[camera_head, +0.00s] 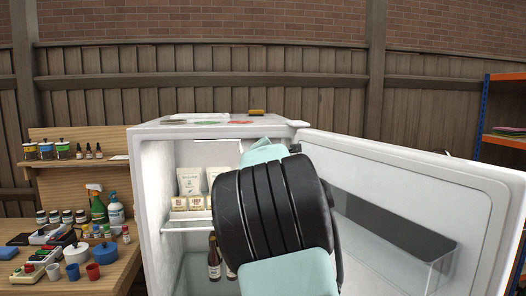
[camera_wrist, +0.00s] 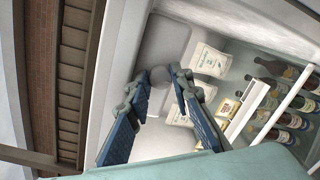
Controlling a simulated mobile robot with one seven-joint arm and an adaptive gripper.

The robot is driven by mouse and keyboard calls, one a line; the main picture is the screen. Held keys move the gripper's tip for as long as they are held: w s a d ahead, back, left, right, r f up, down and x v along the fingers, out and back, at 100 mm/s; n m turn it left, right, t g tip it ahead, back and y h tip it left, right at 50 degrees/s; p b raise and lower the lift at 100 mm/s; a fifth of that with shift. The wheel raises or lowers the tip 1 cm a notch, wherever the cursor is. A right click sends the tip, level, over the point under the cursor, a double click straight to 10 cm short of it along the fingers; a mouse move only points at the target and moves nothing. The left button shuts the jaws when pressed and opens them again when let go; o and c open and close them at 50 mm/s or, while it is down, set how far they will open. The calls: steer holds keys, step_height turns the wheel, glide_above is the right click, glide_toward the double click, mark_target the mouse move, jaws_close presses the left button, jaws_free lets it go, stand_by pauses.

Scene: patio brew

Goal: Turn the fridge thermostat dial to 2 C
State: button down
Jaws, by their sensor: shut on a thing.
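The fridge (camera_head: 149,190) stands open, its white door (camera_head: 480,190) swung out to the right. My gripper (camera_wrist: 160,79) is inside the upper part of the fridge in the wrist view, its blue-padded fingers on either side of a small round grey dial (camera_wrist: 160,75). The gripper is shut on the dial at its fingertips. No numbers or pointer on the dial can be read. In the head view my arm hides the dial and the gripper's fingertips.
White packets (camera_wrist: 210,60) and small boxes stand on the fridge shelf close to the fingers. The open door bounds the right side. A wooden bench (camera_head: 110,270) with jars, sprays and pots stands left.

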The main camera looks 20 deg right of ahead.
steer(key=c, duration=1.7)
jaws_free()
steer(key=shift+v, duration=4)
steer(key=shift+f, duration=0.1)
